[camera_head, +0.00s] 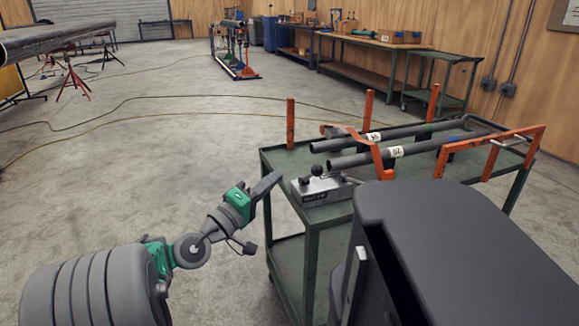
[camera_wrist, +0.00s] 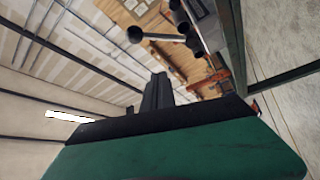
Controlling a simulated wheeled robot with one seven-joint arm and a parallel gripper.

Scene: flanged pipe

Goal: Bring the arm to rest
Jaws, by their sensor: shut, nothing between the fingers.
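My gripper (camera_head: 266,184) is at the lower middle of the head view, at the end of my raised arm. Its dark fingers are closed together with nothing between them. It is just left of the green cart (camera_head: 316,222), near the cart's left edge. In the wrist view my gripper's closed fingers (camera_wrist: 157,92) point up past the green and black housing. I cannot tell the exact gap between the fingers and the cart.
The cart carries two dark pipes (camera_head: 360,159), orange posts (camera_head: 290,123) and frames, and a grey metal block with knobs (camera_head: 320,188). A large pipe on red stands (camera_head: 72,84) is at the far left. Open concrete floor (camera_head: 130,190) lies left of the cart.

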